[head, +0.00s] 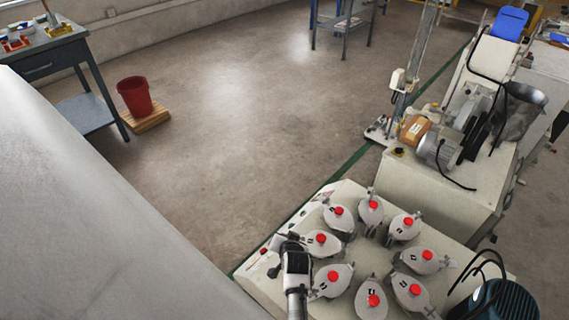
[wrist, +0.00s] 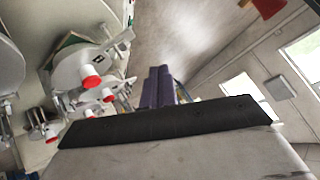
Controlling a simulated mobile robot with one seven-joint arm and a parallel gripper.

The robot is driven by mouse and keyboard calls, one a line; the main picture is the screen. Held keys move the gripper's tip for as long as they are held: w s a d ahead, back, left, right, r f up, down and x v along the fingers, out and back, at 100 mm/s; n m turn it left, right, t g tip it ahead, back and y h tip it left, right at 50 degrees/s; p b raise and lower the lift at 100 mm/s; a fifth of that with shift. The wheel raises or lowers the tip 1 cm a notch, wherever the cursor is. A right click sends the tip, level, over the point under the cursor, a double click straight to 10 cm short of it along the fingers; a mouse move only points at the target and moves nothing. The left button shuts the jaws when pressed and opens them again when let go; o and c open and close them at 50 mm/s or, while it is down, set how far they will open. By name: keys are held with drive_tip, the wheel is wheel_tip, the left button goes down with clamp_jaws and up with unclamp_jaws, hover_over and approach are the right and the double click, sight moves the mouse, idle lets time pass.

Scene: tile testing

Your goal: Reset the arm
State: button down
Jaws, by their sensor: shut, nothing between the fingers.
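My gripper's two dark purple fingers (wrist: 159,84) stand side by side and touching in the middle of the wrist view, shut with nothing between them. In the head view my black and white arm end (head: 296,262) shows at the bottom centre, over the front left part of the tile testing machine (head: 262,285). Its fingers cannot be made out there. In the wrist view, white testing heads with red knobs (wrist: 92,82) are close on the left of the fingers, apart from them.
Several red-knobbed heads (head: 335,280) ring the machine's top, close right of my arm. A motor machine (head: 445,150) stands behind right. A red bucket (head: 135,96) sits on a wooden pallet (head: 148,121) beside a workbench (head: 50,50). The middle floor is clear.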

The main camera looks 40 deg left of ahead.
drive_tip(key=shift+s+d+r, duration=0.1)
drive_tip(key=shift+s+r, duration=0.15)
drive_tip(key=shift+r, duration=0.05)
